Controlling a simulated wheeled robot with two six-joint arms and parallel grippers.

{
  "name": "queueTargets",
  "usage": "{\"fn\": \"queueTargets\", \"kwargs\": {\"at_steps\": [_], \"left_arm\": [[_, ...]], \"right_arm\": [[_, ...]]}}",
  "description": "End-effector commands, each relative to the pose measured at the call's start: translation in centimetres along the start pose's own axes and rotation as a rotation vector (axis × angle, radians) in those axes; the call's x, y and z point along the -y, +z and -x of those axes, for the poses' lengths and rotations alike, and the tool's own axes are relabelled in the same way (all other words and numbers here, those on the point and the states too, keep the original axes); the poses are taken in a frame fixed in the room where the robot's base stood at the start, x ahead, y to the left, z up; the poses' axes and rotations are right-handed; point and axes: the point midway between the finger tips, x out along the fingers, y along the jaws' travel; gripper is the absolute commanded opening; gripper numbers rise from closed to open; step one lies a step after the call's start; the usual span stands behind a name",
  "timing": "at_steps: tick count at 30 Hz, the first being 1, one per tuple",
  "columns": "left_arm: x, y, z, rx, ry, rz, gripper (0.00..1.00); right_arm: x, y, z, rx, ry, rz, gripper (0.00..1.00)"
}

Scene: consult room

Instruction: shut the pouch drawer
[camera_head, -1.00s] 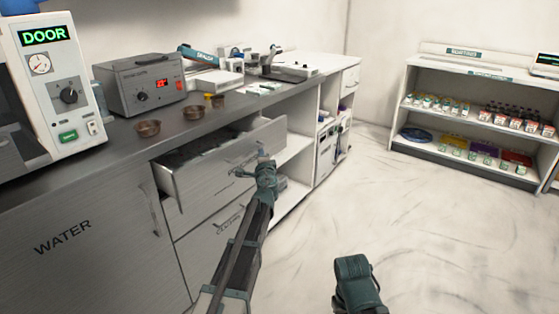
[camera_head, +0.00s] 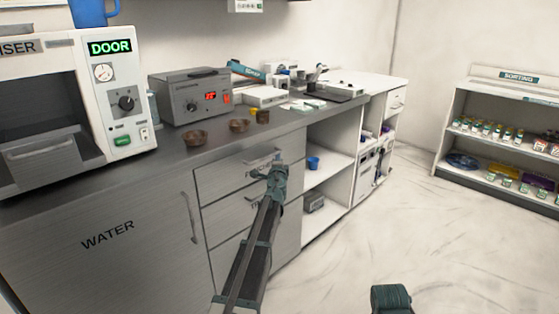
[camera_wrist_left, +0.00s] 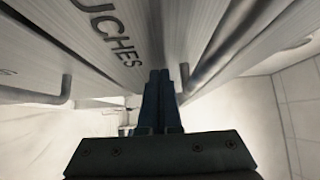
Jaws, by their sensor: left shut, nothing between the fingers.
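The pouch drawer (camera_head: 222,178) is the top drawer of the grey cabinet in the head view. Its front looks flush, or nearly so, with the cabinet face, and no interior shows. My left gripper (camera_head: 277,160) is at the right part of this front, by its handle, and hides some of it. In the left wrist view the shut, empty fingers (camera_wrist_left: 160,85) point along the drawer fronts, beside lettering ending in "UCHES" (camera_wrist_left: 110,35). I cannot tell whether the fingertips touch the front. A teal and black part of my right arm shows at the bottom; its fingers do not.
Brown bowls (camera_head: 195,138) stand on the counter (camera_head: 120,178) above the drawers. A cabinet door marked WATER (camera_head: 105,240) is at the left. Open shelves (camera_head: 330,170) are right of the drawers. The floor at right is clear up to the shelf unit (camera_head: 480,182).

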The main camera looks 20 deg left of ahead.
Motion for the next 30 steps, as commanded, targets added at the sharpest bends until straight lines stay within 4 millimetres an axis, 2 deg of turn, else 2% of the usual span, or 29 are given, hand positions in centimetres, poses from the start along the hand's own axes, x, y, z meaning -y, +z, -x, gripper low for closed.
{"fn": "queueTargets", "kwargs": {"at_steps": [1, 11, 17, 23, 30], "left_arm": [[0.0, 0.5, -0.4, 0.01, 0.0, -0.001, 0.0], [0.1, 0.6, -0.4, 0.015, 0.0, -0.002, 0.0], [0.1, -0.3, 0.7, 0.011, 0.0, -0.001, 0.0], [0.1, -2.2, 3.1, 0.004, -0.001, -0.001, 0.0], [0.1, -2.1, 9.1, 0.003, -0.001, -0.001, 0.0]], "right_arm": [[0.0, 0.0, 0.0, 0.0, 0.0, 0.0, 0.5], [0.0, 0.0, 0.1, 0.0, 0.0, 0.0, 0.5], [0.0, 0.0, 0.1, 0.0, 0.0, 0.0, 0.5], [0.0, 0.0, 0.1, 0.0, 0.0, 0.0, 0.5], [0.0, 0.0, 0.1, 0.0, 0.0, 0.0, 0.5]]}}
